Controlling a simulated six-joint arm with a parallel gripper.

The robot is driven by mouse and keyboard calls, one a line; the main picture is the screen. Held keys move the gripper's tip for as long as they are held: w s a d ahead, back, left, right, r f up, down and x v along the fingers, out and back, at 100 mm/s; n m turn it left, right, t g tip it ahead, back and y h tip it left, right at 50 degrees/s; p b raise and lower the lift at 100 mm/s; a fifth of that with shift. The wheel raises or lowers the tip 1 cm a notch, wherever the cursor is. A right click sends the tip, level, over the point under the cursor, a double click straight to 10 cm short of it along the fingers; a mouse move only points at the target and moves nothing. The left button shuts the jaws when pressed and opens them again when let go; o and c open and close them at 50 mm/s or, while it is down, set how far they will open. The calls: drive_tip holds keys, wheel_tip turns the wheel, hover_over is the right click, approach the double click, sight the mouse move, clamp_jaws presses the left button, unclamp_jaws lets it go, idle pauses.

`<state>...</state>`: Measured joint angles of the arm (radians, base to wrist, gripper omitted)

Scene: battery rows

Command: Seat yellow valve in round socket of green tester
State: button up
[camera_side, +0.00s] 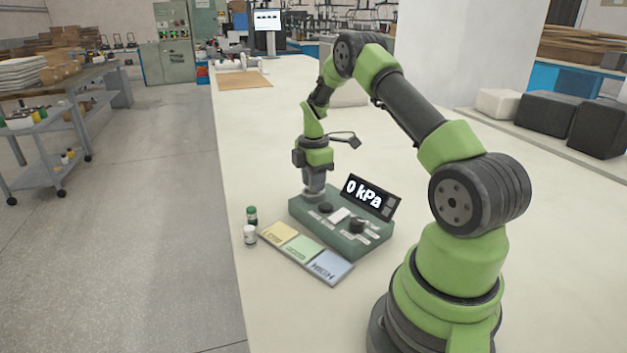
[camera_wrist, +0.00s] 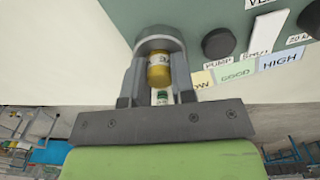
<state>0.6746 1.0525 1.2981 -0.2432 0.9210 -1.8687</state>
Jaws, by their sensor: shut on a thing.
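The green tester (camera_side: 322,227) stands on the white bench with its display reading 0 kPa. Its round grey socket (camera_side: 309,194) is at the far left end of its top and also shows in the wrist view (camera_wrist: 158,39). My gripper (camera_side: 314,184) is directly over this socket, pointing down. In the wrist view my gripper (camera_wrist: 159,60) is shut on the yellow valve (camera_wrist: 159,73). The valve's far end is at the socket's mouth; I cannot tell how deep it sits. In the side view the fingers hide the valve.
Knobs (camera_side: 357,225) and a white switch stand on the tester. A three-colour card strip (camera_side: 300,250) lies in front. A green-capped vial (camera_side: 252,215) and a white vial (camera_side: 250,235) stand left, near the bench edge. The bench behind the tester is clear.

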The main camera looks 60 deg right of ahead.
drive_tip(key=shift+f, duration=0.1)
drive_tip(key=o, duration=0.9)
